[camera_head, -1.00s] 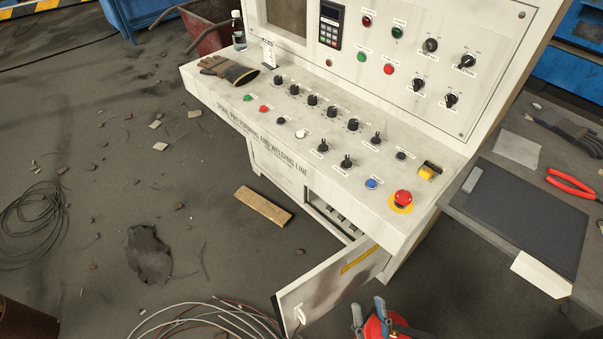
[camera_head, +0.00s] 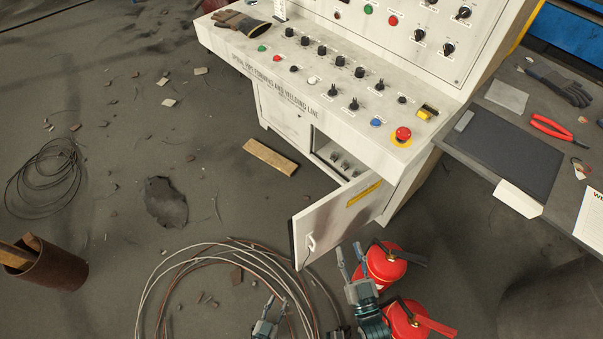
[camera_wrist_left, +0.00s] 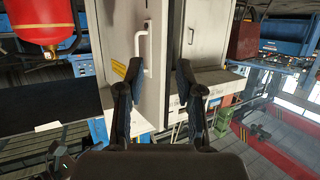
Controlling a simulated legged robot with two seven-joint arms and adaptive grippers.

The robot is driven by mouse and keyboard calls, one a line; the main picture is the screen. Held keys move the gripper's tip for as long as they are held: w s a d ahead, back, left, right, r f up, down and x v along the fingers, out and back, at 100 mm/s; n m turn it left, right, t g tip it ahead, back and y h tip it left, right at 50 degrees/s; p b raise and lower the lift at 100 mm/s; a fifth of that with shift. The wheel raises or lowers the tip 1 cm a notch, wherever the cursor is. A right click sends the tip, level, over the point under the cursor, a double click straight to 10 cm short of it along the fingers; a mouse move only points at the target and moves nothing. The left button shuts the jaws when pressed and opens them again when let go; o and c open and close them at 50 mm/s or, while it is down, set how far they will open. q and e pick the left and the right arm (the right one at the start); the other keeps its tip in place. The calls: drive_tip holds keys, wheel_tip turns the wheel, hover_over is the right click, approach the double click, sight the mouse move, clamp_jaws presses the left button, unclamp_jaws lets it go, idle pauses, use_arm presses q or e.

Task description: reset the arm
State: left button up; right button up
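My left gripper (camera_head: 277,304) is at the bottom of the head view, over the coiled cables, with its fingers apart. The left wrist view shows its two fingers (camera_wrist_left: 152,76) spread with nothing between them, pointing toward the white cabinet door and its handle (camera_wrist_left: 142,50); that view appears upside down. My right gripper (camera_head: 350,255) is further right, in front of the open cabinet door (camera_head: 340,215) and beside the red fire extinguishers. Its fingers are apart and it looks empty. Contact with the door or extinguishers cannot be told.
The control console (camera_head: 320,85) stands ahead, with a red emergency button (camera_head: 403,134). Two fire extinguishers (camera_head: 384,268) stand close to my right gripper. Coiled cables (camera_head: 165,290), a wooden plank (camera_head: 270,157) and debris lie on the floor. A side table (camera_head: 570,205) is at right.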

drive_tip(key=s+d+f+g+h+p, duration=0.25)
drive_tip(key=f+g+p, duration=0.5)
drive_tip(key=f, duration=0.85)
use_arm(q)
drive_tip(key=s+a+n+g+y+p, duration=0.1)
drive_tip(key=s+a+g+y+p, duration=0.3)
drive_tip(key=s+a+g, duration=0.8)
drive_tip(key=shift+s+a+f+n+y+p, duration=0.15)
drive_tip(key=shift+s+a+n+y+p, duration=0.3)
drive_tip(key=shift+s+p, duration=0.55)
use_arm(e)
drive_tip(key=s+d+f+g+h, duration=0.1)
drive_tip(key=s+d+f+g, duration=0.2)
drive_tip(key=s, duration=0.7)
drive_tip(key=s+d+f+g+h, duration=0.1)
drive_tip(key=s+d+f+g, duration=0.2)
drive_tip(key=s+f+g, duration=0.4)
drive_tip(key=s+f, duration=0.3)
drive_tip(key=shift+f, duration=0.15)
use_arm(q)
drive_tip(key=shift+w, duration=0.35)
use_arm(e)
drive_tip(key=shift+o, duration=0.2)
drive_tip(key=shift+s+d, duration=0.1)
drive_tip(key=shift+d, duration=0.1)
